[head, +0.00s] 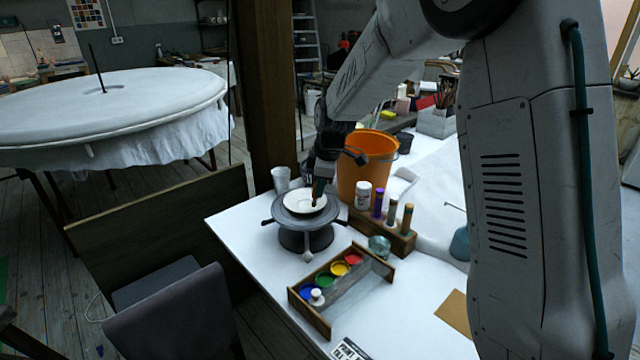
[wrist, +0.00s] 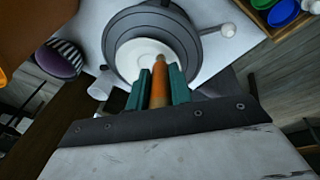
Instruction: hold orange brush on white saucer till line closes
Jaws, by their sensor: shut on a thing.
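The white saucer (head: 300,203) lies on a dark grey turntable (head: 305,238) near the left corner of the white table. My gripper (head: 318,187) is above the saucer's right side. In the wrist view, my gripper (wrist: 159,88) is shut on the orange brush (wrist: 160,70), whose handle stands between the teal fingers. The brush points toward the saucer (wrist: 135,58). The brush tip is hidden, and I cannot tell whether it touches the saucer. No painted line is clear on the visible part of the saucer.
An orange bucket (head: 365,165) stands close behind my gripper. A wooden rack (head: 385,236) with several upright coloured handles is to the right. A wooden paint box (head: 345,290) with several colour pots lies in front. A pale cup (head: 281,179) stands behind the turntable.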

